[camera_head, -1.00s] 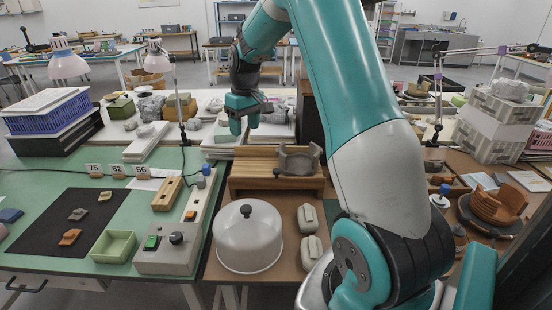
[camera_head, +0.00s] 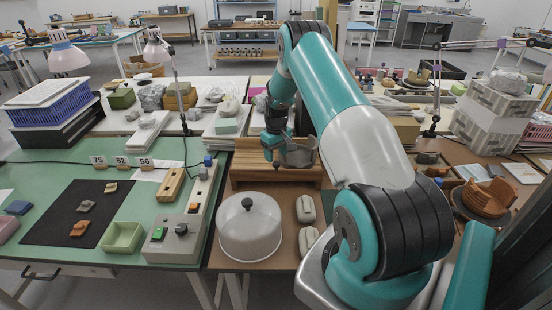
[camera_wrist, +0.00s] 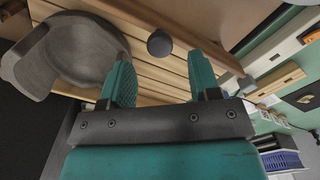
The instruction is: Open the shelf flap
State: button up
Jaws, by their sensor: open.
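A low slatted wooden shelf (camera_head: 245,158) stands at the middle of the bench. In the wrist view its pale slats (camera_wrist: 165,80) lie behind my fingers. A dark round knob (camera_wrist: 159,43) shows there, just beyond and between the fingertips, apart from both. I cannot tell for sure which panel is the flap; none stands visibly raised. A grey curved cradle (camera_wrist: 75,50) sits on the shelf; the head view shows it (camera_head: 298,155) right beside my gripper (camera_head: 270,152). In the wrist view my gripper (camera_wrist: 159,60) is open, with nothing between its teal fingers.
A white dome cover (camera_head: 249,228) with a black knob stands in front of the shelf. Two pale rounded blocks (camera_head: 306,208) lie to its right. A control box (camera_head: 172,243) stands at left on the green bench. White boxes (camera_head: 495,115) stack at the right.

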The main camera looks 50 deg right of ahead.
aim_at(276, 163)
jog(key=shift+f+p, duration=0.3)
jog(key=shift+f, duration=1.6)
grip_shut()
